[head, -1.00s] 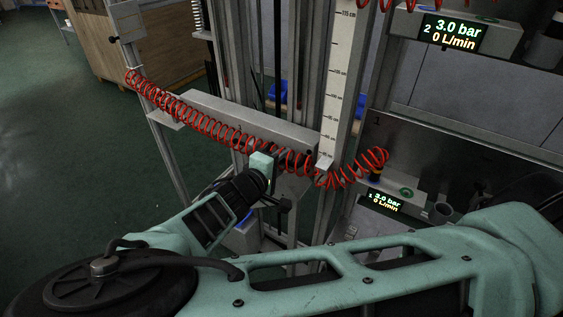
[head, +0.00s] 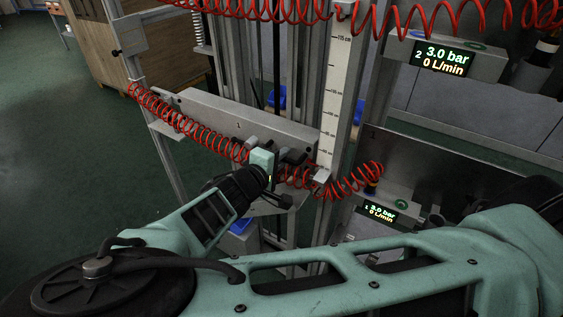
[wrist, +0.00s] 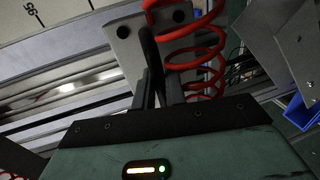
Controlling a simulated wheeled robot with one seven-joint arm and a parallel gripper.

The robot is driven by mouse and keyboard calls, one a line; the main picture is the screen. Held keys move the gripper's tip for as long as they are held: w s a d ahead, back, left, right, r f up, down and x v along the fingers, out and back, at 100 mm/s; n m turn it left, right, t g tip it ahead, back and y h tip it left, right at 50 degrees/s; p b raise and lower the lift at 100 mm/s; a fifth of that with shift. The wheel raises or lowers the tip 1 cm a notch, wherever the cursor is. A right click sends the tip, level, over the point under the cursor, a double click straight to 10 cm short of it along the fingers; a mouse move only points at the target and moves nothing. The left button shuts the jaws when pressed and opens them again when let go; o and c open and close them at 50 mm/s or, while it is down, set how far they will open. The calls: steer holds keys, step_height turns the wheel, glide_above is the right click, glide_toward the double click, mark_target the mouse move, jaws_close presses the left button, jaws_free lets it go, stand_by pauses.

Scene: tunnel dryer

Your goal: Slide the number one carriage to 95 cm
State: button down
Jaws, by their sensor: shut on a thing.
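The number one carriage (head: 217,120) is a grey bar marked "1" on the vertical rails. Its right end is beside a white upright scale (head: 336,85), near the scale's lower part. The "115 cm" label is well above it; the lower figures are too small to read surely. In the wrist view, the "95" mark shows on the scale (wrist: 60,22) at the upper left. My gripper (head: 279,172) is at the carriage's front, right of its middle.
A coiled red hose (head: 195,133) runs across the carriage front to a block with a pressure display (head: 380,212) at the right. More red coils and a second display (head: 444,58) are above. Open green floor (head: 60,150) lies to the left.

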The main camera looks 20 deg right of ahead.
step_height(320, 180, up, 10)
steer(key=p, duration=0.5)
steer(key=shift+r, duration=0.1)
steer(key=c, duration=1.5)
jaws_free()
steer(key=shift+c, duration=0.2)
